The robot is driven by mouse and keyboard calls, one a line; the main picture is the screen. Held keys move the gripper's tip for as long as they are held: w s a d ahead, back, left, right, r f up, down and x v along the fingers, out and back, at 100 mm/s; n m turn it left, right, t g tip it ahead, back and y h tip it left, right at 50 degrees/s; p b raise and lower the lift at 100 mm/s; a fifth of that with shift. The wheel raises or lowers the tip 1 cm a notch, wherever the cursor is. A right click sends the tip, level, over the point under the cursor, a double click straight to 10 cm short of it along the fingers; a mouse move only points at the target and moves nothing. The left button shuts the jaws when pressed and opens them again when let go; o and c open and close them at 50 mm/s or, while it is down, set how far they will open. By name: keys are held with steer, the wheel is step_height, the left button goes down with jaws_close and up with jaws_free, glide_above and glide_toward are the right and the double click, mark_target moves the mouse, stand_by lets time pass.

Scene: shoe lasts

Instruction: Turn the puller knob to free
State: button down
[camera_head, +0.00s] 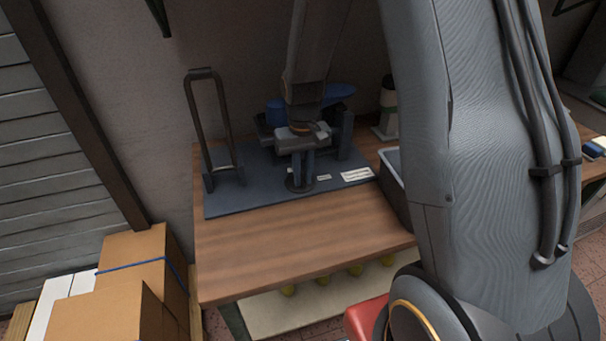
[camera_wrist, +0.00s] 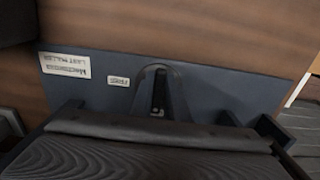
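The puller is a dark blue-grey base plate (camera_head: 240,202) on a wooden bench, with a tall black U-shaped handle (camera_head: 213,125) at its left. A small dark round knob base (camera_head: 300,186) sits near the plate's front edge; it also shows in the wrist view (camera_wrist: 147,76), partly hidden. Beside it is a small white label reading FREE (camera_wrist: 118,81), upside down in the wrist view. My gripper (camera_head: 303,178) points down over the knob, its two fingers a narrow gap apart. I cannot tell whether they touch or clasp the knob, nor which way it points.
A larger white label (camera_head: 356,174) lies on the plate, right of the FREE label. A blue shoe last (camera_head: 340,91) is behind my gripper. A dark bin (camera_head: 396,190) stands right of the plate. Cardboard boxes (camera_head: 136,262) stand left of the bench. The bench front (camera_head: 300,245) is clear.

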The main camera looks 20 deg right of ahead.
steer(key=shift+a+m, duration=0.1)
steer(key=shift+m, duration=0.2)
steer(key=m, duration=0.2)
steer(key=a+m+p, duration=0.1)
steer(key=m, duration=0.1)
steer(key=shift+w, duration=0.15)
steer(key=m, duration=0.5)
steer(key=shift+w+a+p, duration=0.3)
steer(key=shift+a+p, duration=0.05)
steer(key=shift+p, duration=0.05)
steer(key=m, duration=0.2)
steer(key=w+m, duration=0.1)
steer(key=m, duration=0.1)
steer(key=shift+a, duration=0.2)
steer(key=shift+w+m, duration=0.2)
steer(key=shift+m, duration=0.85)
steer(key=shift+w+m, duration=0.15)
steer(key=shift+m, duration=0.9)
steer(key=c, duration=1.7)
jaws_free()
steer(key=shift+a, duration=0.1)
